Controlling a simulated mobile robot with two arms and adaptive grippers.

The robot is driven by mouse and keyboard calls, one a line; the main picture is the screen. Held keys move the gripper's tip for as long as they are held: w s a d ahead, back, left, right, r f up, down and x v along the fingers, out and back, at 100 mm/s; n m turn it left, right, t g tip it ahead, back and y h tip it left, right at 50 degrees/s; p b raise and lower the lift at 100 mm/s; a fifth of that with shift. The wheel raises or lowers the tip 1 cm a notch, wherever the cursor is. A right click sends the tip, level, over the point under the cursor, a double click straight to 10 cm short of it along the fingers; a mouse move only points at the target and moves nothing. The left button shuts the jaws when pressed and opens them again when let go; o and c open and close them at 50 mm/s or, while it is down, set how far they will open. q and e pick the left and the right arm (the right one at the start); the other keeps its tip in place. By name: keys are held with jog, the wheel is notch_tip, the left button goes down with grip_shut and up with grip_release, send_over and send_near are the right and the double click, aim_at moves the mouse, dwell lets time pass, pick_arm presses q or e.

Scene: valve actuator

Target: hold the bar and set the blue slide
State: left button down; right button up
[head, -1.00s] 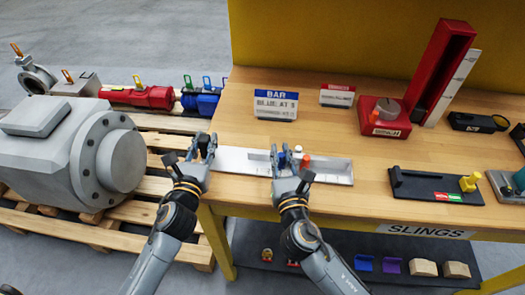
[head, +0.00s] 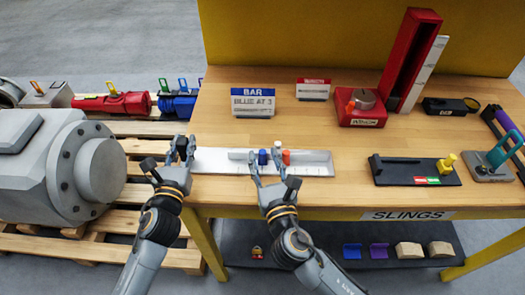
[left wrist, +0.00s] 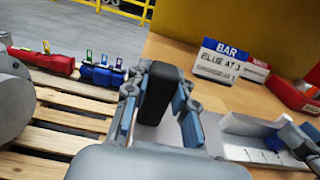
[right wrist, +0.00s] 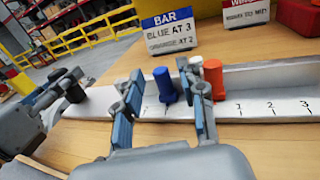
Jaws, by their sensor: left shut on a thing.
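The bar (head: 220,166) is a long pale channel along the bench's front edge, with marks 1, 2 and 3 on its face in the right wrist view. A blue slide (right wrist: 163,84), a white peg (right wrist: 197,62) and an orange slide (right wrist: 214,80) stand upright on it. The blue slide is left of mark 1. My left gripper (head: 181,150) is shut on a black grip (left wrist: 156,92) at the bar's left end. My right gripper (head: 264,160) is open, its fingers either side of the blue slide (head: 263,157); contact is not clear.
A sign (right wrist: 170,32) behind reads "BAR, BLUE AT 3", with an orange line below. A red stand (head: 362,117) and a black fixture with a yellow knob (head: 446,164) stand to the right. A grey flanged casting (head: 60,165) lies on pallets at left.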

pick_arm(q)
jog(key=shift+r, duration=0.1)
pick_arm(e)
jog(key=v, duration=0.9)
jog(key=shift+s+d, duration=0.1)
pick_arm(q)
jog(key=c, duration=1)
grip_release()
jog(key=shift+c, duration=0.2)
jog(key=shift+s, duration=0.15)
